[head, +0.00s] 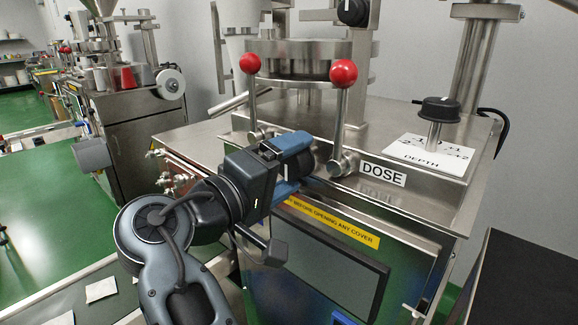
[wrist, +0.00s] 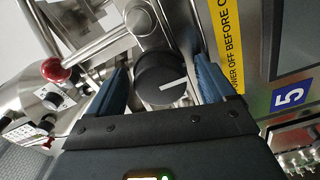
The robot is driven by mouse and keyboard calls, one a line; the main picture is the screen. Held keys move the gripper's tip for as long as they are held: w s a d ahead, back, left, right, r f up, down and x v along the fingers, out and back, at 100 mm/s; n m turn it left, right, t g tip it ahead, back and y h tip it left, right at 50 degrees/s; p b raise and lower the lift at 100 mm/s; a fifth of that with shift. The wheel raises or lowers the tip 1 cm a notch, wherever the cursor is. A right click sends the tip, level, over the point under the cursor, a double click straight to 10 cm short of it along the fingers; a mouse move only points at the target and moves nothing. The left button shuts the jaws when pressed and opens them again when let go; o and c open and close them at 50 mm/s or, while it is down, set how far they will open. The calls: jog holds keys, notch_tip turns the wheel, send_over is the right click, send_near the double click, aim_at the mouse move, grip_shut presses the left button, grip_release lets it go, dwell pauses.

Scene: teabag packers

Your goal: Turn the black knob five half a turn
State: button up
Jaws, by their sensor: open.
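The black knob (wrist: 160,78) with a white pointer line shows in the wrist view, on the machine's front below a metal rod. A blue tag with a white 5 (wrist: 290,96) is to its right in that view. My gripper (wrist: 161,88) is open, with one blue finger on each side of the knob. Narrow gaps seem to show beside the knob, and I cannot tell whether either finger touches it. In the head view my gripper (head: 301,164) is at the machine's front, left of the DOSE label (head: 382,173), and hides most of the knob.
Levers with red balls (head: 343,74) rise close above my gripper. Another black knob (head: 438,109) stands on the DEPTH plate (head: 430,154), and one more (head: 353,12) is at the top. A yellow warning strip (head: 330,221) and a dark panel (head: 318,262) are below.

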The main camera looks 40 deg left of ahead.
jog(key=shift+s, duration=0.1)
jog(key=s, duration=0.7)
jog(key=shift+s+a, duration=0.3)
